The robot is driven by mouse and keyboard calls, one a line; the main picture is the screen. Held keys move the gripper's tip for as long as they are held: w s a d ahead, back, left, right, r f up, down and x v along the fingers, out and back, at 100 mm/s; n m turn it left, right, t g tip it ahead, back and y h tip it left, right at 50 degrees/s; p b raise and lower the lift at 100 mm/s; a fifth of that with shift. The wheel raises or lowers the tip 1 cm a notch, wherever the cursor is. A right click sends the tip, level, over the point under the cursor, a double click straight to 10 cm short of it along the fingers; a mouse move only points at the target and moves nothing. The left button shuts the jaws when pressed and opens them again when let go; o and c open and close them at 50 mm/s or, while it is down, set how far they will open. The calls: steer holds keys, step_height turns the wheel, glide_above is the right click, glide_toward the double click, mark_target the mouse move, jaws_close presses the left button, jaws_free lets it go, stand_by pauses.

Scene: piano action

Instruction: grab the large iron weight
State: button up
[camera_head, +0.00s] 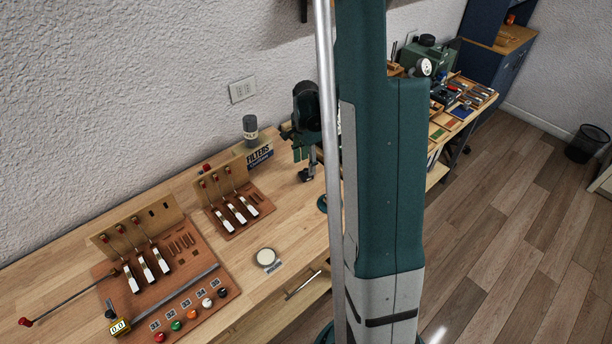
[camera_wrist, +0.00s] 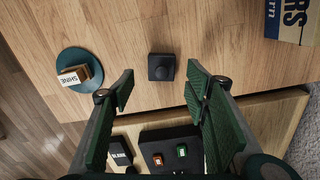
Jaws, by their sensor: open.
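A dark, square block with a round knob on top (camera_wrist: 161,67), which looks like the iron weight, stands on the wooden bench top in the wrist view. My gripper (camera_wrist: 159,80) is open and empty, with its green-padded fingers spread left and right. In the picture the block lies just beyond and between the fingertips; I cannot tell the height between them. In the head view my gripper (camera_head: 307,163) is over the bench beside my column. A small dark shape below it there may be the block, but is too small to be sure.
A teal disc (camera_wrist: 62,62) carrying a small block marked SHINE stands left of the block. Wood around the block is clear.

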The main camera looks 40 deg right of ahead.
mark_target(306, 170)
steer(key=shift+f, duration=0.1)
steer(key=shift+w+f, duration=0.15)
steer(key=shift+f, duration=2.35)
steer(key=shift+c, duration=0.3)
steer(key=c, duration=1.1)
